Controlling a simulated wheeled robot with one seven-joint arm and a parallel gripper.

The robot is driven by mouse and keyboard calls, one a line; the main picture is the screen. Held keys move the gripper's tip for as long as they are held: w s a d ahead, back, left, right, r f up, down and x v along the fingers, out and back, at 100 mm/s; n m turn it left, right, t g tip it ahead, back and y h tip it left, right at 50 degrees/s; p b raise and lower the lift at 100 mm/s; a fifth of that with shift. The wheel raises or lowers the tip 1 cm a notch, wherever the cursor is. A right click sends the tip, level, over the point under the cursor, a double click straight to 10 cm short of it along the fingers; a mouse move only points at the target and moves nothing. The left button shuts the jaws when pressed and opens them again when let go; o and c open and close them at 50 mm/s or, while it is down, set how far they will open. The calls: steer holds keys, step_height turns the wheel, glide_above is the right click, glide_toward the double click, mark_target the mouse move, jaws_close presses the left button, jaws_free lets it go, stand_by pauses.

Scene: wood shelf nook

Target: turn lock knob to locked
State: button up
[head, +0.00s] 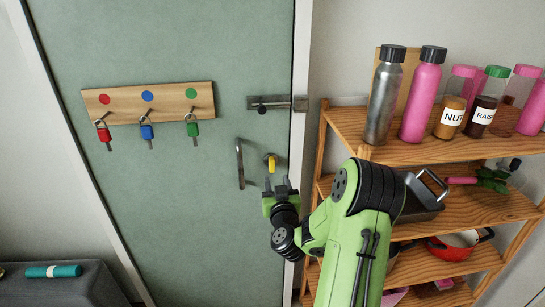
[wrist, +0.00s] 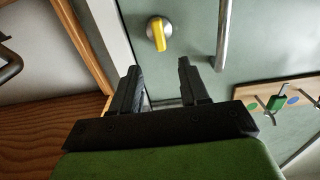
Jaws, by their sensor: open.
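The lock knob (head: 270,162) is a yellow thumb-turn on a round silver plate on the green door (head: 210,250), to the right of the vertical door handle (head: 240,163). In the wrist view the knob (wrist: 157,33) shows beyond and above the fingertips, its yellow grip close to upright and slightly tilted. The door handle also shows there (wrist: 223,35), right of the knob. My gripper (head: 280,186) is just below the knob in the head view. In the wrist view my gripper (wrist: 158,72) is open and empty, apart from the knob.
A slide bolt (head: 277,103) sits above the knob. A wooden key board (head: 150,102) with red, blue and green padlock-like keys hangs left. A wooden shelf (head: 440,152) with bottles, jars and pans stands close on the right. A dark bench (head: 60,285) is at lower left.

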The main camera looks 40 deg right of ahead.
mark_target(272, 164)
steer(key=p+x, duration=0.3)
steer(key=x, duration=0.1)
steer(key=p+x, duration=0.4)
steer(key=shift+w+d+r, duration=0.1)
steer(key=shift+w+r, duration=0.05)
steer(key=shift+r, duration=0.1)
steer(key=shift+w+d+f, duration=0.2)
steer(key=shift+w, duration=0.05)
jaws_close()
